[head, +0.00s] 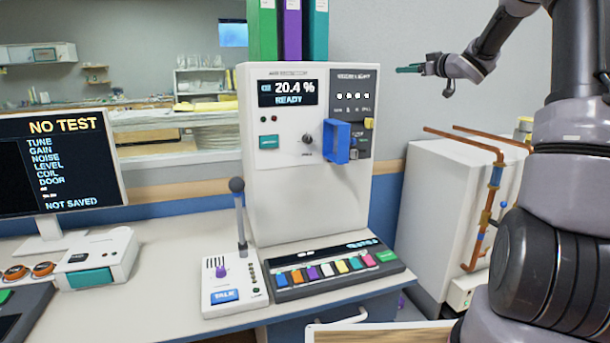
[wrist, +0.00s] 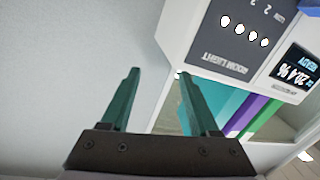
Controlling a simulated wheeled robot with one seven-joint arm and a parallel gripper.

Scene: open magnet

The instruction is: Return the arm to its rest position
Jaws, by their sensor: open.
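My gripper (head: 408,69) is at the upper right of the head view, raised in front of the bare wall and pointing left. In the wrist view its two green fingers (wrist: 160,100) are apart with nothing between them. My arm folds up along the right side of the head view. The white console (head: 300,190) stands left of my gripper and apart from it. Its display (head: 288,92) reads 20.4 % READY. In the wrist view the console's dark panel (wrist: 240,40) shows upside down at the upper right.
Binders (head: 291,30) stand on top of the console. A blue box-shaped part (head: 336,141) juts from its front. A monitor (head: 58,165) reading NO TEST stands at left. A white cabinet with copper pipes (head: 497,190) is below my gripper at right. The wall around my gripper is clear.

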